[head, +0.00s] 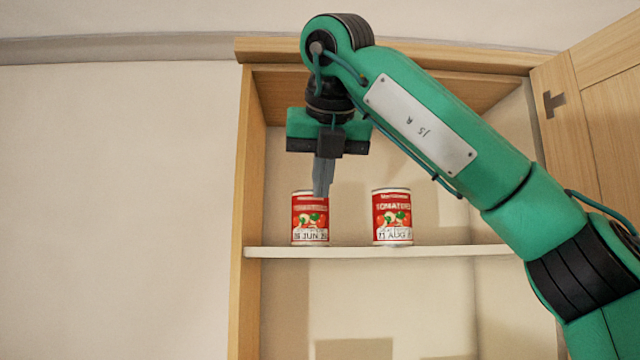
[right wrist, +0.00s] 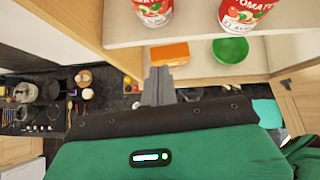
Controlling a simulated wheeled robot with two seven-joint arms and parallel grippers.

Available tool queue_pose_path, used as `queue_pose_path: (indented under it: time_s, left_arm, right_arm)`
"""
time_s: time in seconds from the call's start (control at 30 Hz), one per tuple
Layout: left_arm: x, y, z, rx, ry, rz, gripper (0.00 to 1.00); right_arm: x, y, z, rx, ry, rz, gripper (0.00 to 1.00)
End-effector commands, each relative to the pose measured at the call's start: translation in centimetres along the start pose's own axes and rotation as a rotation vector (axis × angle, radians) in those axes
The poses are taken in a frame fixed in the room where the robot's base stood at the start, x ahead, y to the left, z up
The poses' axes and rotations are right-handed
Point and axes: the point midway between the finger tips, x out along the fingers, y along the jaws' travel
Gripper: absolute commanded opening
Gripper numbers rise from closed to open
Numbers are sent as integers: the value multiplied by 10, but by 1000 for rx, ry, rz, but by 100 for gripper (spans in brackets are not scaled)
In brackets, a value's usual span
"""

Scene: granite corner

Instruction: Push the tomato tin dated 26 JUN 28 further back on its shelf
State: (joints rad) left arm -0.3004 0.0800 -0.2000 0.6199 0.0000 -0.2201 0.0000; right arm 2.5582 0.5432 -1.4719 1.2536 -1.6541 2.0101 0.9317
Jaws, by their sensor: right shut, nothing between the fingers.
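The red tomato tin with a JUN date (head: 310,222) stands upright on the white shelf (head: 380,251), left of a second tomato tin marked AUG (head: 393,217). The JUN tin's date is only partly legible. In the right wrist view the left tin (right wrist: 152,10) and the AUG tin (right wrist: 244,14) are cut off at the top edge. My right gripper (head: 322,190) is shut and empty, fingers pointing down. Its tips overlap the JUN tin's top rim in the head view. In the right wrist view the fingers (right wrist: 158,88) appear apart from the tins. My left gripper is out of view.
The wooden cabinet's left side wall (head: 243,200) stands close to the JUN tin. The cabinet door (head: 590,130) is open at right. A lower shelf holds an orange box (right wrist: 170,54) and a green round thing (right wrist: 230,50). A gap separates the two tins.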

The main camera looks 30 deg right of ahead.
Motion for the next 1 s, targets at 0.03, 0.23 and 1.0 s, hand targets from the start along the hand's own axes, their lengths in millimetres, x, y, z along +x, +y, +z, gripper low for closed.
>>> queue_pose_path:
  time_s: [0.03, 0.23, 1.0]
  left_arm:
    - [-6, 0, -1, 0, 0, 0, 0]
    - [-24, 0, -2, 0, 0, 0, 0]
    - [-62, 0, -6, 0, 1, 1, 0]
  right_arm:
    - [9, -1, 2, 0, 4, -2, 0]
    - [53, -2, 3, 0, 4, -4, 0]
    - [108, -1, 28, 2, 2, -1, 0]
